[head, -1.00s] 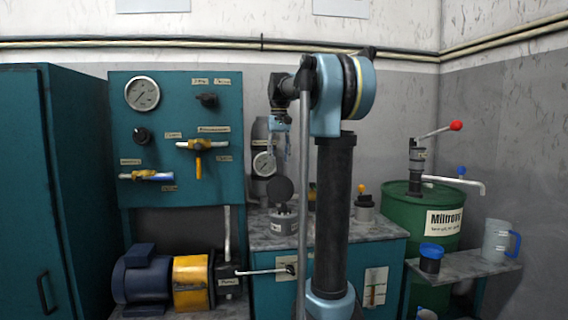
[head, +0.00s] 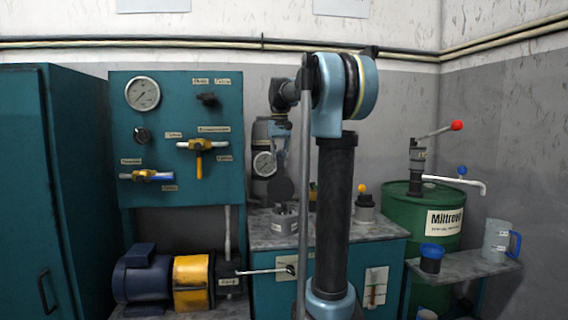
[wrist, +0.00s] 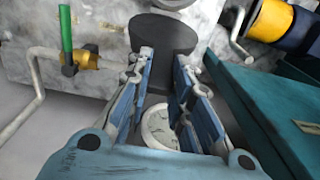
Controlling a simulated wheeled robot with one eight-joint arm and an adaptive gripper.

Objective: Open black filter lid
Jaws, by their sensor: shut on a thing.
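The black filter lid (head: 282,189) shows in the head view as a dark round disc, tipped up above the grey filter housing (head: 284,221). In the wrist view the lid (wrist: 163,32) is a dark round plate at the top centre, its near part running down between the fingers. My gripper (wrist: 166,58) has its two blue fingers on either side of that part and is shut on the lid.
A pressure gauge (head: 264,163) stands just behind the lid; a dial (wrist: 160,128) shows below the fingers in the wrist view. A green-handled valve (wrist: 66,38) and pipe lie at left there. The yellow and blue motor (head: 190,281) stands left of the bench (head: 333,234).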

